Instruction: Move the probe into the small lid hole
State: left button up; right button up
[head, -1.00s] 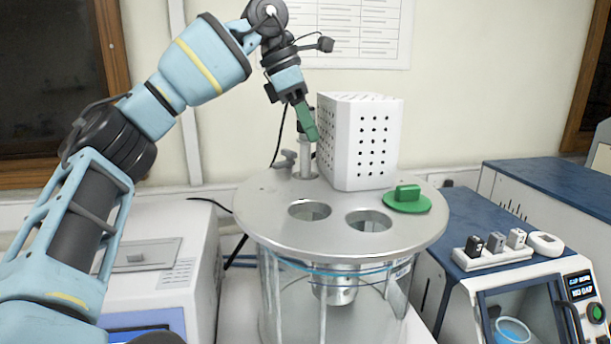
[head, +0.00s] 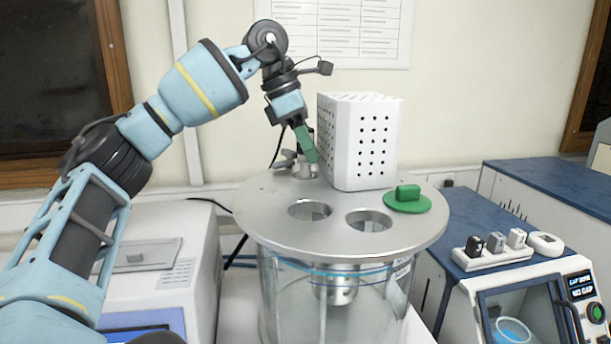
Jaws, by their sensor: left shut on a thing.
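My left gripper (head: 307,150) has green fingers and is at the back left of the round metal lid (head: 270,215), beside the white perforated box. It is shut on the probe (head: 304,171), a light upright piece of which only a short part shows below the fingers. The probe's lower end is at a small fitting on the lid. The small hole itself is hidden, so I cannot tell how deep the probe sits. Two larger round holes (head: 310,210) (head: 369,220) lie open in the front of the lid. My right gripper is not in view.
The white perforated box (head: 360,145) stands on the lid close to the right of my left gripper. A green cap with a handle (head: 407,200) lies on the lid's right side. A glass vessel (head: 290,300) is below. Instruments (head: 540,270) stand at right.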

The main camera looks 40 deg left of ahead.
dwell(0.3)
pick_arm(q)
jog(key=shift+f, duration=0.75)
jog(key=shift+f, duration=0.55)
dwell(1.6)
jog(key=o, duration=0.8)
jog(key=shift+v, duration=5.5)
